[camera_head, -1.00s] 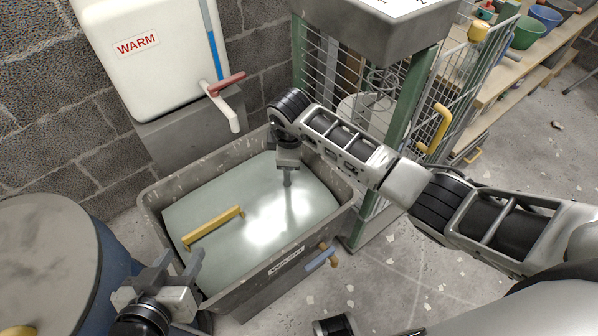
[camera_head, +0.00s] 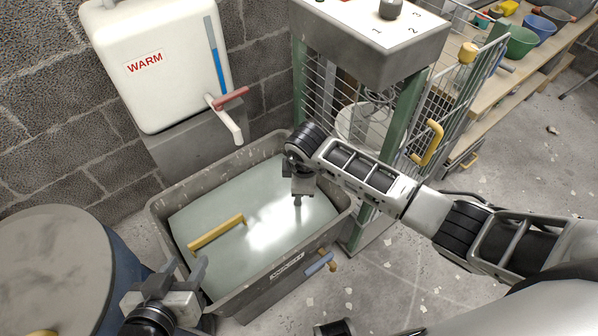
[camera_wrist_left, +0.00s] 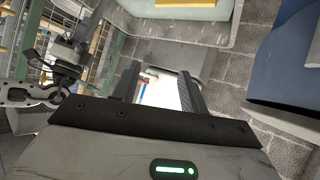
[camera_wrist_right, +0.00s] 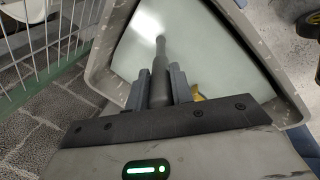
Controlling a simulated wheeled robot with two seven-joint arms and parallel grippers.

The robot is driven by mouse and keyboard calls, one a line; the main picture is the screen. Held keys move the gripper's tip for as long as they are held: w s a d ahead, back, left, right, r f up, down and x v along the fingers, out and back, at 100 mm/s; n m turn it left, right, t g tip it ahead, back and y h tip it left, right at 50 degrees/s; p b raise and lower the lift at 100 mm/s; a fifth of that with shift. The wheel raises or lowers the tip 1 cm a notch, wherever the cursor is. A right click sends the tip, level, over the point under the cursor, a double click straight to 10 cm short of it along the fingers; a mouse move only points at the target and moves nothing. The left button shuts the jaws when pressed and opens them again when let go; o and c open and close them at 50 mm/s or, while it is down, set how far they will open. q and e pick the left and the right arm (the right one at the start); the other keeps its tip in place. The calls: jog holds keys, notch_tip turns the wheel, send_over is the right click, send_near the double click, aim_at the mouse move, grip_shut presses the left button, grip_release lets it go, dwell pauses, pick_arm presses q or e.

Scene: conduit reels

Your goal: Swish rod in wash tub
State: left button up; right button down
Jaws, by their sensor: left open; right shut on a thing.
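The grey wash tub (camera_head: 166,226) stands on the floor, filled with pale, glossy liquid (camera_head: 222,262). My right gripper (camera_head: 300,192) is over the tub's right part and shut on a dark grey rod (camera_head: 297,202). The rod points down and its lower end meets the liquid. In the right wrist view the rod (camera_wrist_right: 160,75) sits between the fingers (camera_wrist_right: 158,92) and runs out over the liquid. My left gripper (camera_head: 188,272) is open and empty by the tub's front left rim; its spread fingers also show in the left wrist view (camera_wrist_left: 160,90).
A yellow bar (camera_head: 216,233) lies at the tub's left. A white tank marked WARM (camera_head: 158,68) with a red-handled tap (camera_head: 230,100) hangs behind. A green-framed wire cage (camera_head: 395,130) stands right of the tub. A blue drum (camera_head: 112,262) is at left.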

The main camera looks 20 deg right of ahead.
jog(key=w+a+b, duration=0.3)
jog(key=w+b, duration=0.3)
jog(key=s+d+p, duration=0.1)
jog(key=s+p, duration=0.1)
jog(key=s+d+p, duration=0.1)
jog(key=s+p, duration=0.1)
jog(key=p, duration=0.1)
jog(key=s+d+p, duration=0.1)
jog(key=s+p, duration=0.1)
jog(key=shift+r+p, duration=0.15)
jog(key=shift+p, duration=0.2)
jog(key=shift+s, duration=0.15)
jog(key=shift+f+b, duration=0.25)
jog(key=shift+b, duration=0.05)
jog(key=w+b, duration=0.1)
jog(key=w+a+b, duration=0.1)
jog(key=w, duration=0.1)
jog(key=shift+a+f+b, duration=0.1)
jog(key=shift+f+b, duration=0.05)
jog(key=shift+b, duration=0.15)
pick_arm(q)
notch_tip(320, 180, down, 3)
jog(key=shift+r, duration=0.1)
pick_arm(e)
jog(key=shift+w+r, duration=0.2)
pick_arm(q)
jog(key=shift+s+r, duration=0.1)
